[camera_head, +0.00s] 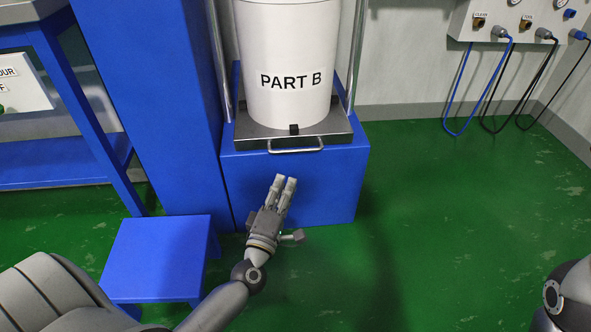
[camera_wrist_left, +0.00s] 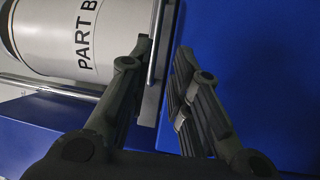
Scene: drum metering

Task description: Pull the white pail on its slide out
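The white pail (camera_head: 290,50), marked PART B, stands upright on a dark grey slide tray (camera_head: 325,131) on a blue base. The slide's front has a thin metal bar handle (camera_head: 296,151). In the head view my left gripper (camera_head: 285,181) is below and in front of the handle, apart from it. In the left wrist view the gripper (camera_wrist_left: 165,48) is open and empty, and the handle (camera_wrist_left: 156,45) shows between and beyond its fingers. The pail (camera_wrist_left: 60,35) is at the upper left there. My right gripper is out of view.
The blue base (camera_head: 340,185) is below the slide. A low blue step (camera_head: 158,250) stands left of my left forearm. A blue column (camera_head: 155,90) rises left of the pail. Hoses (camera_head: 460,90) hang at the upper right. The green floor (camera_head: 450,220) to the right is clear.

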